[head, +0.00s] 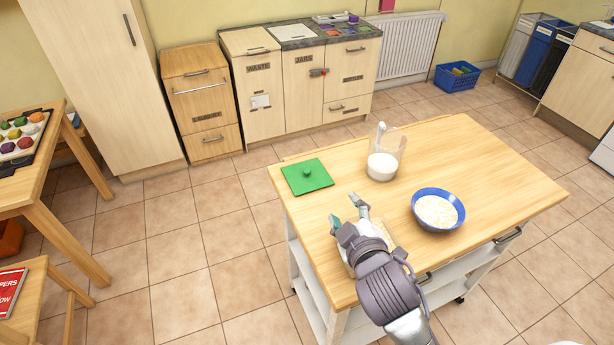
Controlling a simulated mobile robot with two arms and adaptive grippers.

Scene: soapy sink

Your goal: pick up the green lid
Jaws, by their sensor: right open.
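The green lid (307,177) is a flat square with a small round knob on top. It lies flat near the far left corner of the wooden trolley top (470,155). My right gripper (346,208) is over the near left part of the trolley top, in front of the lid and slightly to its right. Its fingers are spread, empty, and apart from the lid. A pale object lies partly hidden under my right gripper. My left gripper is not in view.
A clear container (384,165) with white contents and a utensil stands right of the lid. A blue bowl (438,209) with white contents is nearer, to the right. The trolley's right part is clear. Cabinets (300,85) stand behind, beyond open tiled floor.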

